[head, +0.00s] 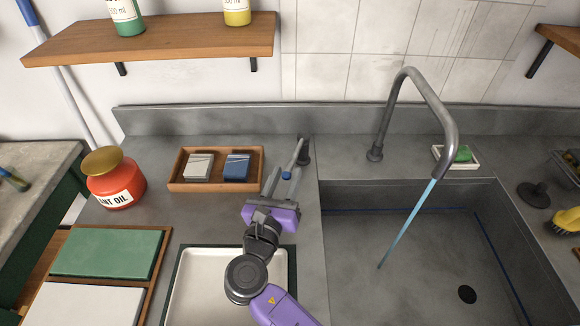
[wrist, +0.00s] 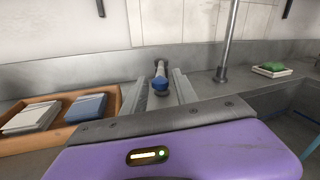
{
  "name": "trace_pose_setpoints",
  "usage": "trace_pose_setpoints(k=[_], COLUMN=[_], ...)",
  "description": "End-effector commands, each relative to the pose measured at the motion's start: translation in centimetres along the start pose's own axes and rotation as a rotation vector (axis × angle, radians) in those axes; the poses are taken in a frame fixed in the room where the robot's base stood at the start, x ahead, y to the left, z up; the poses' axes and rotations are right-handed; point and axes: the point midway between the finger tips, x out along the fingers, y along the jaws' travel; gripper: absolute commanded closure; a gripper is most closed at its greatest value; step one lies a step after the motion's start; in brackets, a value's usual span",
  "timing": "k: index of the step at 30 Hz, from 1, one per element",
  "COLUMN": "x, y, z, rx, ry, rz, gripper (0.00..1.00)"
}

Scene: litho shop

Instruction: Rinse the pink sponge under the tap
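No pink sponge shows in either view. The grey tap (head: 410,78) arches over the sink (head: 350,197), and a blue stream of water (head: 408,222) runs from its spout into the basin. The tap lever (head: 298,152), with a blue mark near its end, stands on the counter left of the sink; it also shows in the wrist view (wrist: 160,72). My gripper (head: 285,172) is open, with its fingers on either side of the lever's blue end (wrist: 160,86). A gap shows between the fingers and the lever; contact cannot be told.
A wooden tray (head: 215,187) with a grey-white block and a blue block lies left of my gripper. A red oil can (head: 115,185) stands farther left. A white tray (head: 185,262) lies beneath my arm. A green block (head: 463,153) rests on a white dish (head: 447,163) behind the sink.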

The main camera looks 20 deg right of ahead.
Motion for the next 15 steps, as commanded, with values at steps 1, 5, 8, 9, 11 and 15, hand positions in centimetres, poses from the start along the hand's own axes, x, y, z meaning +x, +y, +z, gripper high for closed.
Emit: trace_pose_setpoints(k=[1,5,8,9,11,15], x=[-0.9,-2.4,-2.9,-3.0,-3.1,-3.1], y=[0.0,0.1,0.0,0.0,0.0,0.0], z=[-0.1,-0.1,-0.1,-0.1,-0.1,0.0], rx=[-0.001,-0.001,-0.001,-0.001,-0.001,-0.001], ry=[0.001,-0.001,0.001,0.001,0.001,0.001], rz=[0.002,0.002,0.000,-0.001,-0.001,-0.001], gripper=[0.65,0.65,0.65,0.65,0.65,0.65])
